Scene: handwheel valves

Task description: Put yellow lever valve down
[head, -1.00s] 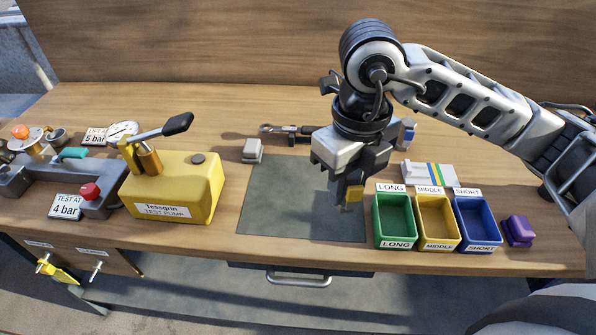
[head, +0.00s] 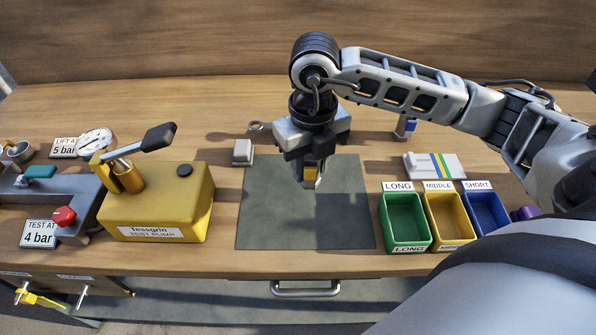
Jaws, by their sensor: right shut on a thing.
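My right gripper (head: 311,184) points down over the grey-green mat (head: 270,226) and is shut on the yellow lever valve (head: 311,174). I cannot tell whether the valve touches the mat. My left gripper is not in view.
A yellow test pump (head: 170,205) with a black-handled lever stands left of the mat. Green (head: 406,237), yellow (head: 447,232) and blue (head: 484,211) bins stand at its right. A small pale block (head: 243,151) sits at the mat's back left. The mat's front half is clear.

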